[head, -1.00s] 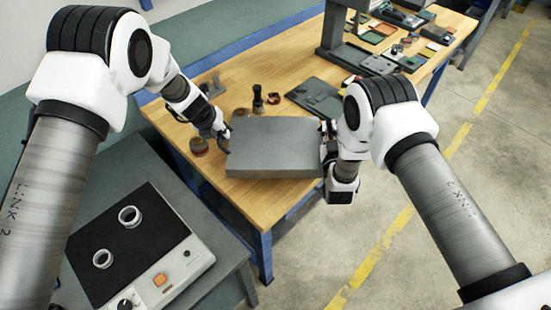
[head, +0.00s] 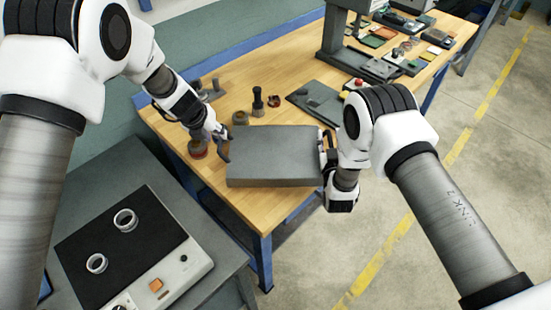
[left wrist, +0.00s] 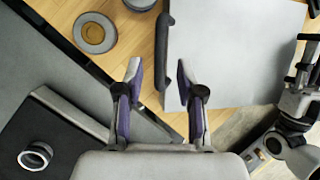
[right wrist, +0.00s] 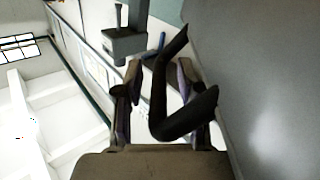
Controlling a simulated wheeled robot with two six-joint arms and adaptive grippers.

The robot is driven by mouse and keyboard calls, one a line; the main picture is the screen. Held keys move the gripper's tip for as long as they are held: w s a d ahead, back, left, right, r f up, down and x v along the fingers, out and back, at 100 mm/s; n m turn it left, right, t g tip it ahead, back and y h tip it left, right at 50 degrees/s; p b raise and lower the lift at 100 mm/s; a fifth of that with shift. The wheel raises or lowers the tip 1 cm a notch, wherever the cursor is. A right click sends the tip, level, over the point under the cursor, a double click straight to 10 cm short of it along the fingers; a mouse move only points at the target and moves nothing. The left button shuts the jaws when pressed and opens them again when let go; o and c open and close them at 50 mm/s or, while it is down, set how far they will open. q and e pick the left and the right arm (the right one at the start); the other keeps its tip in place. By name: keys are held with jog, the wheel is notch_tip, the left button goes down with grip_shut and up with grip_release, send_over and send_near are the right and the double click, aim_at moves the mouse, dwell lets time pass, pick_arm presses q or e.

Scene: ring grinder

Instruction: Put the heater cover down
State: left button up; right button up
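The heater cover (head: 275,152) is a flat grey box with dark side handles. It lies level on the wooden table, close to the table's front right edge. In the left wrist view the cover (left wrist: 235,50) and its left handle (left wrist: 165,50) lie ahead of my left gripper (left wrist: 158,70). That gripper is open and empty, just off the cover's left side; it also shows in the head view (head: 222,142). In the right wrist view the right handle (right wrist: 190,117) lies between the spread fingers of my right gripper (right wrist: 158,66), beside the cover's wall (right wrist: 260,80).
A hotplate (head: 125,235) with two metal rings stands on the grey bench at the lower left. A round cup (head: 198,150) and a dark-handled stamp (head: 257,103) are near the cover. A dark plate (head: 318,98) and a machine stand (head: 336,40) are behind it.

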jog(key=shift+s+r, duration=0.1)
jog(key=shift+s, duration=0.15)
pick_arm(q)
jog(key=v, duration=0.6)
jog(key=shift+r, duration=0.2)
pick_arm(e)
jog(key=s, duration=1.2)
jog(key=shift+a, duration=0.25)
pick_arm(q)
jog(key=shift+s, duration=0.2)
pick_arm(e)
jog(key=shift+d, duration=0.1)
